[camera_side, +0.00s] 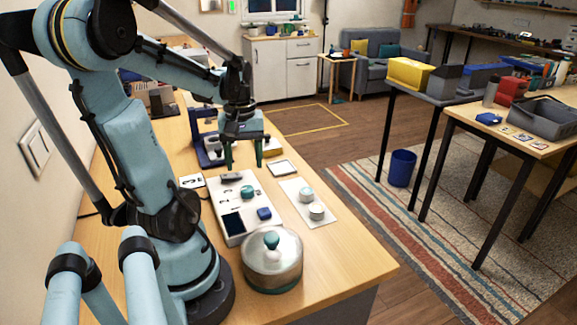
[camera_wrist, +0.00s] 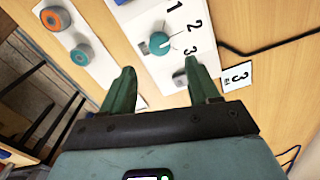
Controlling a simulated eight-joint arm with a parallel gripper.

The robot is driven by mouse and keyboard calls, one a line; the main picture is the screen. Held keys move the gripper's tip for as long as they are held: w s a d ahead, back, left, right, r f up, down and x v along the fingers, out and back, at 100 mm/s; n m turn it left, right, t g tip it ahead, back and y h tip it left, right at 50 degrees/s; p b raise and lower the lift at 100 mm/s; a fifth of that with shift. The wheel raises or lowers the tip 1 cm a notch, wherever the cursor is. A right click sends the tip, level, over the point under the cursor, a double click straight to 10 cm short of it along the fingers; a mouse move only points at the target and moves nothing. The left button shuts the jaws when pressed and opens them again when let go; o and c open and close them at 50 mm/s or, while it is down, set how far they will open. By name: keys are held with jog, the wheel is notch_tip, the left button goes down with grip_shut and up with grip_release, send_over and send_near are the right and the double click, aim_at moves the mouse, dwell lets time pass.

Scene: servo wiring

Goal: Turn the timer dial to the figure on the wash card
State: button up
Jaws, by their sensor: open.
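A teal timer dial (camera_wrist: 159,43) sits on the white panel (camera_side: 228,201), with figures 1, 2 and 3 beside it. Its pale pointer mark seems to face roughly toward the 2, but it is small. The dial also shows in the side view (camera_side: 247,191). The wash card (camera_wrist: 237,77) reads 3 and lies on the table beside the panel; it shows in the side view (camera_side: 191,181). My gripper (camera_wrist: 160,70) is open and empty, fingers pointing down above the panel's far end. In the wrist view the dial lies just beyond the fingertips.
A blue knob (camera_side: 264,213) sits at the panel's near end. A white plate (camera_side: 295,187) with two round knobs lies to the right. A metal pot (camera_side: 271,262) stands at the front. The right table edge is clear.

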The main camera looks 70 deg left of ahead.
aim_at(248, 187)
jog(key=shift+f, duration=3.75)
jog(key=c, duration=1)
jog(key=shift+c, duration=0.2)
jog(key=shift+m, duration=0.4)
jog(key=m, duration=0.4)
jog(key=shift+w, duration=0.1)
jog(key=shift+d+m, duration=0.1)
jog(key=shift+m, duration=2.4)
